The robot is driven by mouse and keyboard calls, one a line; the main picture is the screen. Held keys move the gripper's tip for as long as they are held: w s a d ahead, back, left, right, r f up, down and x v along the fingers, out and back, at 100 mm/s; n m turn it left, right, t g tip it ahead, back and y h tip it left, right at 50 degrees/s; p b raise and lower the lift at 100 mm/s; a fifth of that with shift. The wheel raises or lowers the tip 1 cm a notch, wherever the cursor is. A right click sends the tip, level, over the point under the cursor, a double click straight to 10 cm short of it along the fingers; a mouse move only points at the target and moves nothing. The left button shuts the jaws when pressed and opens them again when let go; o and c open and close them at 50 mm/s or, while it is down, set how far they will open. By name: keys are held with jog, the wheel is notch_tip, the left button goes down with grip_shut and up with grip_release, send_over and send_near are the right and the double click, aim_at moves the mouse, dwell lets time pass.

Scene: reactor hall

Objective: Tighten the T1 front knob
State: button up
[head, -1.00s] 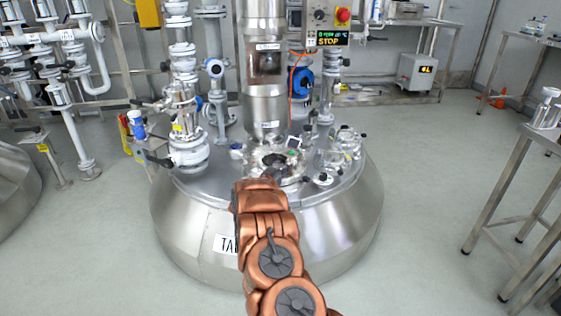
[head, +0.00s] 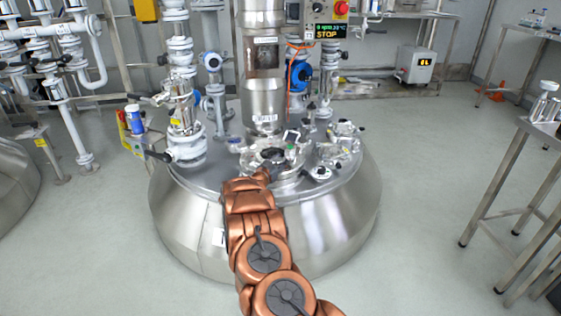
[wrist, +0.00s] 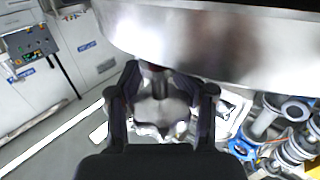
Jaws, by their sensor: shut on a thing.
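The steel reactor tank (head: 330,225) stands ahead in the head view. On its top is a round hatch (head: 290,168) with small fittings around its rim. My gripper is at the front edge of this hatch, largely hidden behind my copper-coloured arm in the head view. In the wrist view my gripper (wrist: 165,88) has its two black fingers on either side of a dark and metal part, which I take to be the T1 front knob (wrist: 162,108). It is shut on this part. The knob's outline is blurred and its turn angle cannot be read.
A thick steel column (head: 263,95) rises behind the hatch, with a STOP display (head: 327,31) beside it. Valves and pipes (head: 187,140) stand at the lid's left. A steel table (head: 540,130) is at the right, with clear floor between.

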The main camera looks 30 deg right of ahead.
jog(key=shift+a+r, duration=0.1)
dwell(0.6)
jog(key=o, duration=1)
jog(key=shift+c, duration=0.2)
jog(key=v, duration=1.2)
